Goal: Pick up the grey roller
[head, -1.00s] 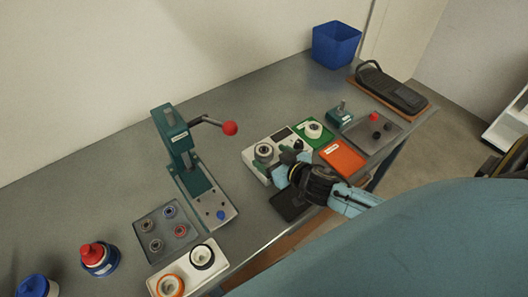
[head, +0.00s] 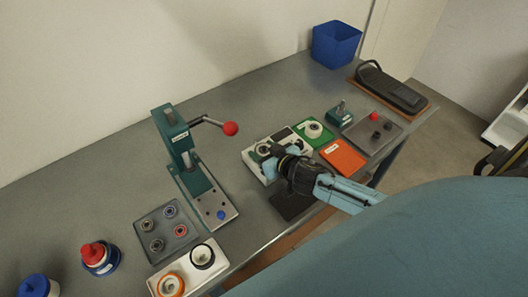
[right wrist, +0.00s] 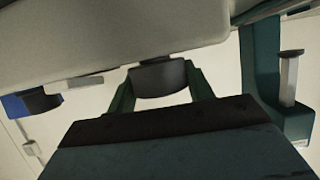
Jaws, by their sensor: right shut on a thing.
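My right gripper (head: 272,156) reaches over the white device (head: 254,171) near the middle of the table's front side. In the right wrist view, its two green fingers (right wrist: 161,86) are shut on a short dark grey cylinder, the grey roller (right wrist: 160,76), one finger on each side. The roller's upper part runs up to a wide pale surface in that view; I cannot tell if they touch. In the head view my gripper hides most of the roller. My left gripper is not in view.
A green press (head: 178,140) with a red-knobbed lever stands left of my gripper. Right of it lie a green tray (head: 325,138) and an orange tray (head: 343,158). A dark pad (head: 291,206) lies below my gripper. A blue bin (head: 336,45) stands at the back.

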